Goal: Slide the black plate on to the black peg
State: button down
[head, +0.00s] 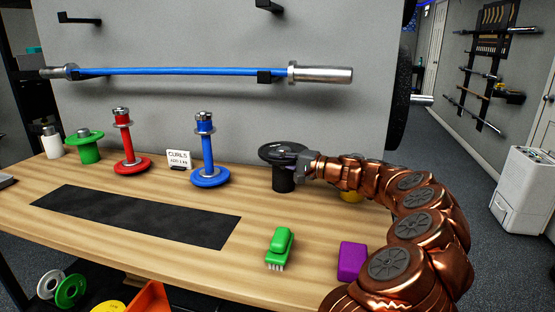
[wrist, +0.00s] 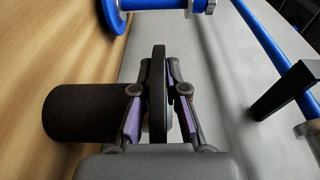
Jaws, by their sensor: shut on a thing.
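The black plate (head: 270,152) is level, directly above the thick black peg (head: 283,181), which stands upright on the bench. My gripper (head: 305,165) comes in from the right and is shut on the plate's rim. In the wrist view the plate (wrist: 158,75) shows edge-on between my fingers (wrist: 158,95). The black peg (wrist: 85,112) lies to the left of the plate there, which is below it. I cannot tell whether the plate's hole is around the peg's top or whether the plate touches the peg's shoulder.
On the bench (head: 200,255) stand a blue peg (head: 207,145), a red peg (head: 124,140), a green peg with plate (head: 84,150) and a white bottle (head: 52,142). A green brush (head: 280,245) and purple block (head: 351,261) lie in front. A blue barbell (head: 180,71) hangs behind.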

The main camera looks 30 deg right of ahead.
dwell(0.4)
jog(key=c, duration=1.1)
grip_release()
jog(key=shift+c, duration=0.2)
jog(key=shift+f, duration=0.1)
jog(key=shift+s, duration=0.1)
jog(key=v, duration=1.2)
jog(key=shift+a, duration=0.15)
